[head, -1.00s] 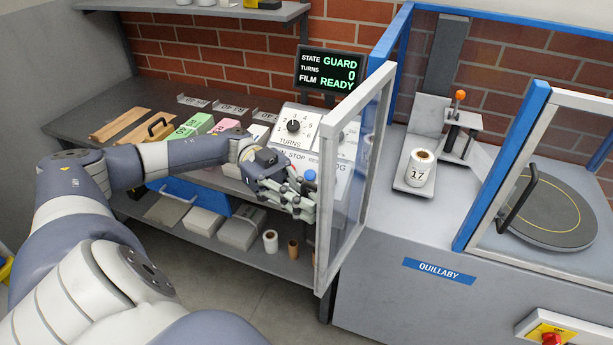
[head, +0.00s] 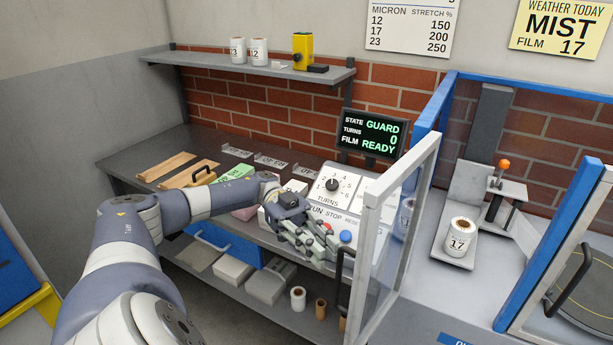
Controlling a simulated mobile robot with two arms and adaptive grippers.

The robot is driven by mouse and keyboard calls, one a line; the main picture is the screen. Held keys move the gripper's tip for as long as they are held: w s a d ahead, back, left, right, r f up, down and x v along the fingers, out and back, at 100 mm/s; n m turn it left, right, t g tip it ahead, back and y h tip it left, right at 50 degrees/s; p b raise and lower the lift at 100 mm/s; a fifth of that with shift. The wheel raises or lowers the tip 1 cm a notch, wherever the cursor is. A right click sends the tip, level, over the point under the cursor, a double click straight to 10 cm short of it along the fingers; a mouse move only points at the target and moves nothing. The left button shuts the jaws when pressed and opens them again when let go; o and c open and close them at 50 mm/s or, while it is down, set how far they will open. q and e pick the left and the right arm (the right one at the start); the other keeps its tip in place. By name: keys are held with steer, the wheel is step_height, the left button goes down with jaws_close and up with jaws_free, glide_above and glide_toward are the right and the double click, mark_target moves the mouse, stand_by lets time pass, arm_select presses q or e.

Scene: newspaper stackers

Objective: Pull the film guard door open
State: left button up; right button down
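The film guard door (head: 366,245) is a pale-framed clear panel. It stands swung out from the machine's left blue post (head: 432,125), towards me, leaving the film bay open. Its black bar handle (head: 340,272) shows at the left of the front upright. My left gripper (head: 322,248) is in front of the control panel, left of the door. Its fingers look apart and empty, and they do not appear to be around the handle. My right gripper is not in view.
A film roll marked 17 (head: 460,237) stands in the bay. The control panel (head: 338,190) and a blue button (head: 346,236) are close behind my gripper. The screen (head: 370,134) reads GUARD. Rolls and blocks sit on the lower shelf (head: 240,300).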

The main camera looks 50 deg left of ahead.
arm_select(q)
steer(key=shift+w+a, duration=0.2)
steer(key=shift+a, duration=1.25)
steer(key=shift+w+a, duration=0.15)
steer(key=shift+a, duration=1.25)
